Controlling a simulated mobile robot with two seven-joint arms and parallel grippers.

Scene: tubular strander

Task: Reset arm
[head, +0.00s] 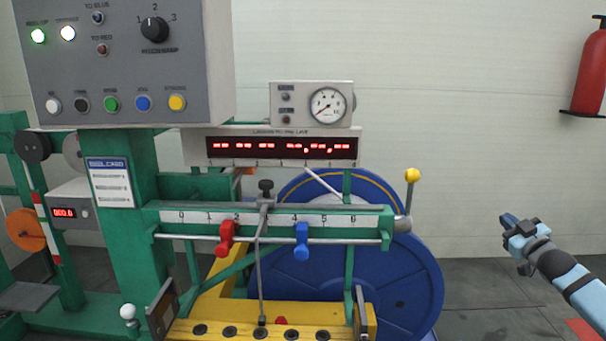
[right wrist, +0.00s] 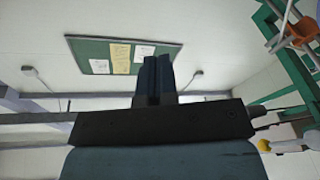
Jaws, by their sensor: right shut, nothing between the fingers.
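My right gripper (head: 509,220) is at the right of the head view, in free air to the right of the machine. Its fingers are shut with nothing between them and point up and left. In the right wrist view the shut fingers (right wrist: 157,76) stand together in front of a wall with a green notice board (right wrist: 98,66). The gripper touches nothing. My left gripper is not in view. The lever with a yellow ball knob (head: 412,175) stands to the left of the right gripper, well apart from it.
The green strander frame carries a grey control box (head: 130,95), a numbered scale with a red clamp (head: 225,238) and a blue clamp (head: 302,241). A big blue reel (head: 415,285) stands behind. A fire extinguisher (head: 592,70) hangs at the far right. Floor around my right arm looks clear.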

